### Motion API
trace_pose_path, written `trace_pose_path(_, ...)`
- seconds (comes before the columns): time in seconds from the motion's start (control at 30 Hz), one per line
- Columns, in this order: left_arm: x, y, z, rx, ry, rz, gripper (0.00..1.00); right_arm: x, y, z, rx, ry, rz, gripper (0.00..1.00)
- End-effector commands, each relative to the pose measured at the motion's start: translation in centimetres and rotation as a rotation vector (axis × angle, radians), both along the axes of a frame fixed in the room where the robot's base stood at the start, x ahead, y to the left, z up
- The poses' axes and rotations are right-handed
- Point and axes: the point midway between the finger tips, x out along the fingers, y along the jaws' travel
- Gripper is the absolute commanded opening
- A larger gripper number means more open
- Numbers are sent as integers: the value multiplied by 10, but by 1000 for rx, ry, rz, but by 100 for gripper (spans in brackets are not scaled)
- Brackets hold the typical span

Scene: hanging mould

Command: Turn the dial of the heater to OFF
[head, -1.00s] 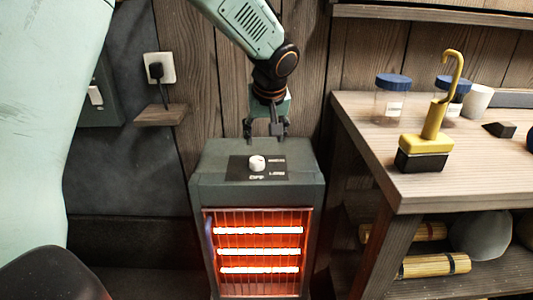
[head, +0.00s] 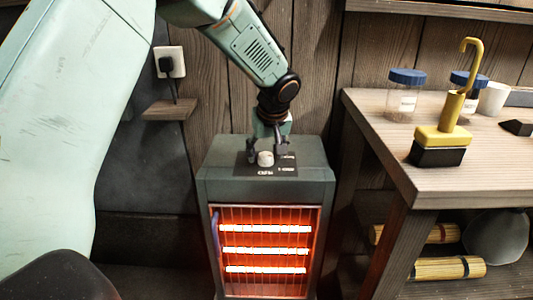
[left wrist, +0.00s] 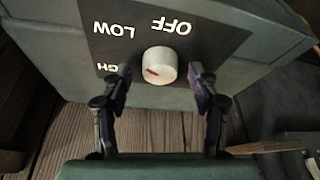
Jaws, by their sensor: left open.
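The heater (head: 265,185) stands on the floor with its bars glowing orange. Its white dial (head: 265,158) sits on a dark label plate on top. In the left wrist view the dial (left wrist: 160,65) carries a red mark toward the left, roughly toward the partly hidden HIGH label (left wrist: 107,67). LOW shows at upper left and OFF at upper right. My left gripper (head: 267,147) is open, pointing down at the dial from behind. In the left wrist view its fingers (left wrist: 160,74) are on either side of the dial, with gaps visible. My right gripper is not in view.
A wooden workbench (head: 400,155) stands right of the heater, holding jars and a yellow hooked tool on a black block (head: 440,145). A small wall shelf (head: 168,110) and a socket with a plug (head: 168,63) are at left. Wooden wall panels stand behind.

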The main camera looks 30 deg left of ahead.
Motion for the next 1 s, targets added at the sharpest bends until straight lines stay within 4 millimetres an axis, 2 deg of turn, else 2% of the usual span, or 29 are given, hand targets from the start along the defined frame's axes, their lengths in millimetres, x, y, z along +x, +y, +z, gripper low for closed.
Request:
trace_pose_path(0.13, 0, 0, 0, -1, 0, 1, 59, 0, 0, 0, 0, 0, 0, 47)
trace_pose_path(0.77, 0, 0, 0, -1, 0, 1, 6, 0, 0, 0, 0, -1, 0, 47)
trace_pose_path(1.0, -1, 0, 1, 0, 1, -22, 5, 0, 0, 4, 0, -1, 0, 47)
